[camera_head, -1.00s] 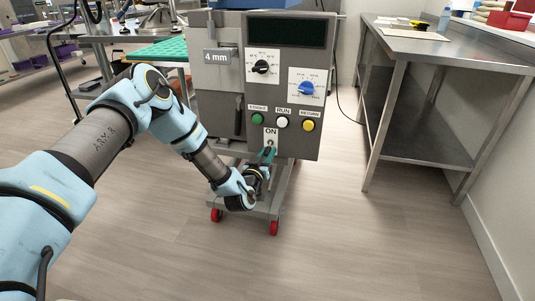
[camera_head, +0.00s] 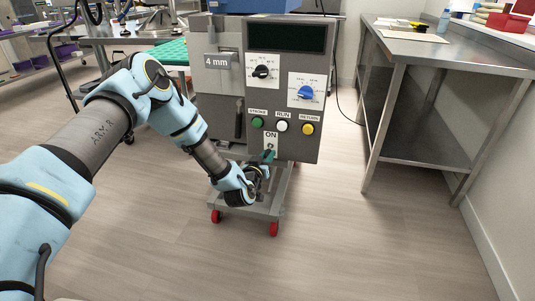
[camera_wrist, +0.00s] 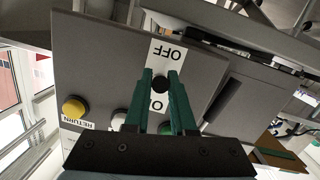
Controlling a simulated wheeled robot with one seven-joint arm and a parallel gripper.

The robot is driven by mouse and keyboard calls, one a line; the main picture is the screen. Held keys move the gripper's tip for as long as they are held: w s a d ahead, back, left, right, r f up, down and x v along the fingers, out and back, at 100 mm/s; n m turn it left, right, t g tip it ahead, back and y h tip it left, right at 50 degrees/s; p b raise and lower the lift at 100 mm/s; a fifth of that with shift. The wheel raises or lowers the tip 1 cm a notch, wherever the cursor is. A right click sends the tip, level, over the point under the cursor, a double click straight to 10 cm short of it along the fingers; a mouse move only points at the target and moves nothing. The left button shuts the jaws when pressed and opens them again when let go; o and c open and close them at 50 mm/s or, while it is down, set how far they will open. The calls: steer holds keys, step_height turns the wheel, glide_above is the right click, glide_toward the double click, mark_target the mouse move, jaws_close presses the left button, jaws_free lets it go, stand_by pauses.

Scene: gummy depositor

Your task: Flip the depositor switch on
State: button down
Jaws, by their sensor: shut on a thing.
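The depositor (camera_head: 225,85) is a grey machine on a wheeled stand. Its toggle switch sits low on the front panel, just below the ON label (camera_head: 271,137). In the wrist view the picture is turned over, and the dark switch (camera_wrist: 159,84) lies between the OFF label (camera_wrist: 167,50) and the partly covered ON label (camera_wrist: 158,103). My gripper (camera_head: 268,155) reaches up to the panel from below. Its green fingers (camera_wrist: 160,78) are shut on the switch, one on each side. The exact tilt of the switch is hard to tell.
Green, white and yellow buttons (camera_head: 282,125) sit just above the ON label, with a black dial (camera_head: 261,72) and a blue dial (camera_head: 306,92) higher up. A steel table (camera_head: 425,50) stands to the right. The floor in front is clear.

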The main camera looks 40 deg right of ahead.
mark_target(270, 149)
step_height(270, 149, up, 2)
steer(key=g+y+p, duration=0.1)
steer(key=p, duration=0.1)
steer(key=g+y+p, duration=0.1)
steer(key=y+p, duration=0.1)
steer(key=shift+r+y, duration=0.25)
steer(key=shift+y, duration=0.05)
steer(key=shift+d+r+g+y+p, duration=0.1)
steer(key=shift+r+g+y+p, duration=0.15)
steer(key=shift+y+p, duration=0.3)
steer(key=shift+r+g+y+p, duration=0.1)
steer(key=shift+g+y+p, duration=0.25)
steer(key=shift+y+p, duration=0.15)
steer(key=shift+w+r+g+y+p, duration=0.1)
steer(key=shift+r+g+y+p, duration=0.05)
steer(key=shift+g+y+p, duration=0.55)
steer(key=shift+y, duration=0.25)
steer(key=c, duration=0.8)
jaws_free()
steer(key=shift+o, duration=0.2)
steer(key=b+v, duration=0.1)
steer(key=v, duration=0.9)
steer(key=shift+s+a+r+b, duration=0.2)
steer(key=shift+b, duration=0.1)
